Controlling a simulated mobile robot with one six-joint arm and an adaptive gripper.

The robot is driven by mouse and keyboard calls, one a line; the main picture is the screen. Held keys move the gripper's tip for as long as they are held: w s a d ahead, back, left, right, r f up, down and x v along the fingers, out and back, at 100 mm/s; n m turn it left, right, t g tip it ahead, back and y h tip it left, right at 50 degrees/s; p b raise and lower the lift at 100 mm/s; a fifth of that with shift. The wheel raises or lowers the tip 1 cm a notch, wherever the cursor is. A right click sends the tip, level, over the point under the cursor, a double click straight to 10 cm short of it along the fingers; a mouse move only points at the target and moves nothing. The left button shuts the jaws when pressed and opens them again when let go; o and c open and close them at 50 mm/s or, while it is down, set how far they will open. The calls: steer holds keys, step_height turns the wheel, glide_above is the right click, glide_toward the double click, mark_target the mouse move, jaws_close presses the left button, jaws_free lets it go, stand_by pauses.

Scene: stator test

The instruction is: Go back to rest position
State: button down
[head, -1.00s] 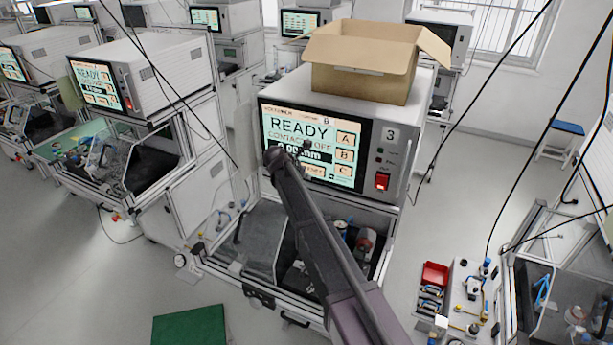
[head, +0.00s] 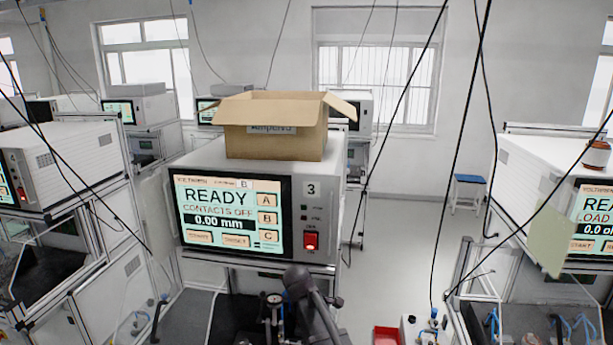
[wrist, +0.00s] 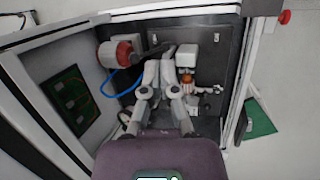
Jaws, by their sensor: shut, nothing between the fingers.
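My arm shows at the bottom centre of the head view, in front of the test machine marked 3 (head: 327,228). In the wrist view my gripper (wrist: 167,62) is shut and empty. Its grey fingers are above the dark bay floor (wrist: 208,62) of a station. The head view does not show the fingertips clearly. The machine's screen (head: 232,217) reads READY, CONTACTS OFF and 0.00 mm.
An open cardboard box (head: 275,130) stands on the machine. In the wrist view a red-and-grey part (wrist: 120,52), a blue cable (wrist: 122,88) and a white block (wrist: 187,55) lie around the fingers. Hanging cables cross the head view.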

steer(key=s+d+f+m+g+y+b, duration=0.1)
steer(key=s+d+f+m+b, duration=0.4)
steer(key=s, duration=0.4)
steer(key=s+d+f+m+g+y+b, duration=0.2)
steer(key=s+d+f+m+b, duration=0.3)
steer(key=s+d+f+m, duration=0.3)
steer(key=shift+s+d+m+b, duration=0.3)
steer(key=shift+s+d+m, duration=0.35)
steer(key=shift+m, duration=0.25)
steer(key=shift+w+d+f, duration=0.1)
stand_by(0.6)
